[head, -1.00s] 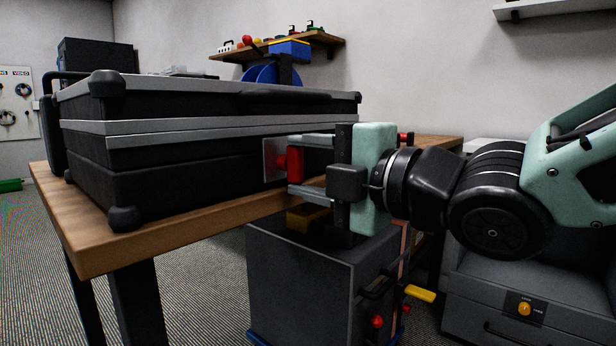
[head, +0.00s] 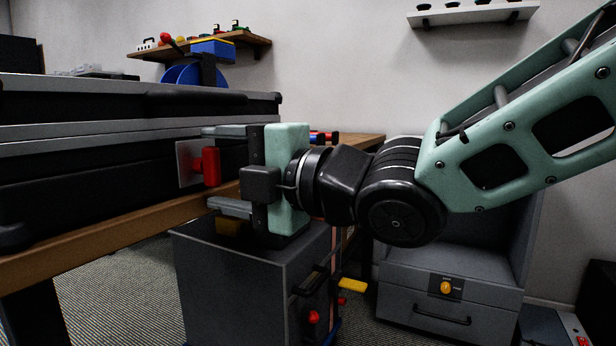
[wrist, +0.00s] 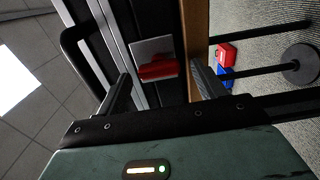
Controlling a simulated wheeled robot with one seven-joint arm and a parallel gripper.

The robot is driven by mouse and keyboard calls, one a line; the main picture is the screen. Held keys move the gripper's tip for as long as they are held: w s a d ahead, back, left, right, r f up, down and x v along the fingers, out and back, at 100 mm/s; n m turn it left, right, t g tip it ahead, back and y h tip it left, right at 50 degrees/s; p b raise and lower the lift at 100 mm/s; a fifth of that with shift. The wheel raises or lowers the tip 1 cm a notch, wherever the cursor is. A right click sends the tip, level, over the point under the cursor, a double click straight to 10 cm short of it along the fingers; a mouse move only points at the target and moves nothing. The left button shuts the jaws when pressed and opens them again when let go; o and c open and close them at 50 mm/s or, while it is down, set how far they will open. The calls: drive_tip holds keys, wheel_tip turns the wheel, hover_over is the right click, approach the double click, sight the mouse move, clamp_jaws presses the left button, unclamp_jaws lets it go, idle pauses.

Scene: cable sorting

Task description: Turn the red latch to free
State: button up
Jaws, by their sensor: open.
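The red latch (head: 208,166) sits on a pale metal plate (head: 185,163) on the side of the black case (head: 90,168), which lies on the wooden table. In the head view the latch's red handle stands upright. In the wrist view the red latch (wrist: 158,68) lies ahead of the jaws, between their lines. My gripper (head: 222,170) is open, one finger above the latch's level and one below. The fingertips reach close to the latch; I cannot tell whether they touch it. Nothing is held.
The wooden table (head: 130,224) runs under the case. A grey drawer unit (head: 450,290) is at the right. A shelf (head: 240,43) with small items hangs behind.

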drive_tip(key=p+v, duration=0.2)
drive_tip(key=v, duration=1.5)
drive_tip(key=shift+p, duration=0.35)
drive_tip(key=shift+d, duration=0.15)
drive_tip(key=w+d+f+m+h+p, duration=0.1)
drive_tip(key=w+d+f+m+h, duration=0.15)
drive_tip(key=f+m+h, duration=0.45)
drive_tip(key=w+d+f+m+h+p, duration=0.1)
drive_tip(key=d+f+m+h+p, duration=0.2)
drive_tip(key=f+m, duration=0.4)
drive_tip(key=s+d+f+m+g+h, duration=0.3)
drive_tip(key=s+m, duration=0.2)
drive_tip(key=s, duration=0.1)
drive_tip(key=s+d+f+m+g+h, duration=0.2)
drive_tip(key=s+d+m+g+h, duration=0.1)
drive_tip(key=s+m, duration=0.25)
wheel_tip(320, 180, up, 38)
drive_tip(key=s+p, duration=0.2)
drive_tip(key=p, duration=3.6)
drive_tip(key=shift+f+g+p, duration=0.25)
drive_tip(key=shift+g+p, duration=0.05)
drive_tip(key=shift+g, duration=0.1)
